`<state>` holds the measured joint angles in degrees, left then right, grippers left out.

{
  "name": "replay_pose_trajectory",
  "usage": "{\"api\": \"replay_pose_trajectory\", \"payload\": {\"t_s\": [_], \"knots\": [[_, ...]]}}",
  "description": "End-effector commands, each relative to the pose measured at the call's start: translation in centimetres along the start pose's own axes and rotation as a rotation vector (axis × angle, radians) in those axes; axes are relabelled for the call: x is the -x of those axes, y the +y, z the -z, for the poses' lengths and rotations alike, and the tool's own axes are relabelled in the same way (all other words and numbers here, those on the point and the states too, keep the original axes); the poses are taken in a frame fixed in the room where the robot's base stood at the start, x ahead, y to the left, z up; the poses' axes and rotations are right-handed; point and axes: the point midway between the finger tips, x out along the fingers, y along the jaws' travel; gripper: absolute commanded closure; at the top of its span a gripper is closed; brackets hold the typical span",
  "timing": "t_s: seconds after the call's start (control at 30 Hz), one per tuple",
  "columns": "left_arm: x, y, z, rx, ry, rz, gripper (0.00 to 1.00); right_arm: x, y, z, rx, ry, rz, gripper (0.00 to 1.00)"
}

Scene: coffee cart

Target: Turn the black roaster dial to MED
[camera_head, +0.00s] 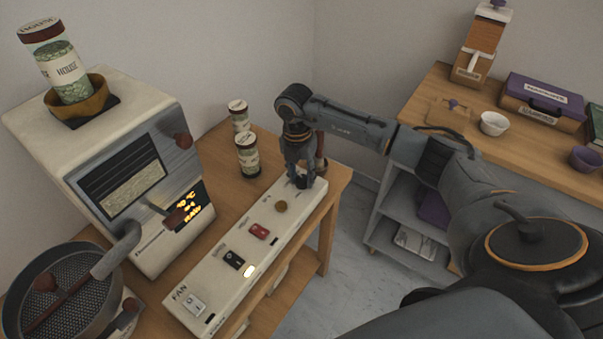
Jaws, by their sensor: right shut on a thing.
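The white and grey roaster (130,160) stands on the left on a wooden table. Its long white control panel (222,257) runs from the front toward the back right. My right gripper (303,178) points down at the far end of this panel and is shut on the black dial (301,183). The fingers hide most of the dial, so its pointer and its setting marks cannot be read. My left gripper is not in view.
Two jars (247,155) stand behind the panel, left of my gripper. A sieve pan (60,300) sits front left. A wooden shelf (470,125) is at right.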

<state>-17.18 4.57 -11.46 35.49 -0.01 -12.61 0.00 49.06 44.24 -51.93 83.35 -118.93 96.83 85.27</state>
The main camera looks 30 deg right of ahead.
Motion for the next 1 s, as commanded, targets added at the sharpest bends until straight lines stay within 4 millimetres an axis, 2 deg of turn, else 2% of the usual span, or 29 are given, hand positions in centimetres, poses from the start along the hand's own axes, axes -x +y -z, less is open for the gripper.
{"api": "replay_pose_trajectory", "payload": {"t_s": [0.3,0.73,0.77,0.8,0.87,1.0], "knots": [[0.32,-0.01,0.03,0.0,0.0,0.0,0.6,0.08,0.05,-0.09,-0.078,0.003,-0.002,0.97],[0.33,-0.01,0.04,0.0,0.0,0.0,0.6,0.08,0.06,-0.11,-0.084,0.003,-0.003,0.97],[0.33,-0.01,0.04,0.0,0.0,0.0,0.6,0.08,0.05,-0.11,-0.084,0.003,-0.003,0.6],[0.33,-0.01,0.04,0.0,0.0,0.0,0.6,0.08,0.05,-0.11,-0.084,0.004,-0.003,0.52],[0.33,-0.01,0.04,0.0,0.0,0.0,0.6,0.07,0.04,-0.1,-0.084,0.004,-0.002,0.43],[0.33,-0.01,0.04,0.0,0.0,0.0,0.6,0.05,0.03,-0.08,-0.083,0.004,-0.002,0.43]]}}
